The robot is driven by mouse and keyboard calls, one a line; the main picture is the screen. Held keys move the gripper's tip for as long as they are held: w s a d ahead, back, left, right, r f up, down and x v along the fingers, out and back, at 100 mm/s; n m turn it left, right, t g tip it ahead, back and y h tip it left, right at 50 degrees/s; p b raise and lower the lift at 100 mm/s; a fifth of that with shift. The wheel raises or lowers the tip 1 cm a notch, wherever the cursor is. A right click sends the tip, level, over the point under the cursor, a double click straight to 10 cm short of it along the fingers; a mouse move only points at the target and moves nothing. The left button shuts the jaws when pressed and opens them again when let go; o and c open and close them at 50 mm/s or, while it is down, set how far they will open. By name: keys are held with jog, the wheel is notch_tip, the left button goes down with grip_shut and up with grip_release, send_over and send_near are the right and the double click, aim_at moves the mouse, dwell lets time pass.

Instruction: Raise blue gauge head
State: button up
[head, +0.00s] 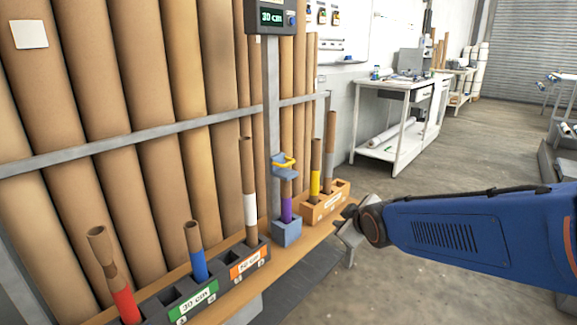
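The blue gauge head (283,171), with a yellow handle (289,161), sits low on a grey upright post (271,110). A display (271,17) at the post's top reads 30 cm. Below the head, a cardboard tube with a purple band (286,209) stands in a blue block (287,233). The tube's top is at or just under the head; I cannot tell whether they touch. My gripper (346,243) is right of and below the gauge head, apart from it, in front of the shelf. Its fingers are partly hidden and their opening is unclear.
A dark rack (165,299) at left holds tubes with red (126,305), blue (199,265) and white (250,217) bands. An orange box (311,214) right of the blue block holds yellow-banded and grey-banded tubes. Tall cardboard rolls stand behind a grey rail (165,131). The floor at right is open.

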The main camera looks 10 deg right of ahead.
jog(key=w+a+n+t+y, duration=0.1)
jog(key=w+n+t, duration=0.35)
jog(key=w, duration=0.55)
jog(key=n+t+y, duration=0.4)
jog(key=n, duration=0.4)
send_near(288, 164)
jog(key=shift+m+g, duration=0.25)
jog(key=x, duration=1)
jog(key=shift+w+d, duration=0.25)
jog(key=shift+w, duration=0.2)
jog(key=shift+c, duration=0.4)
grip_shut()
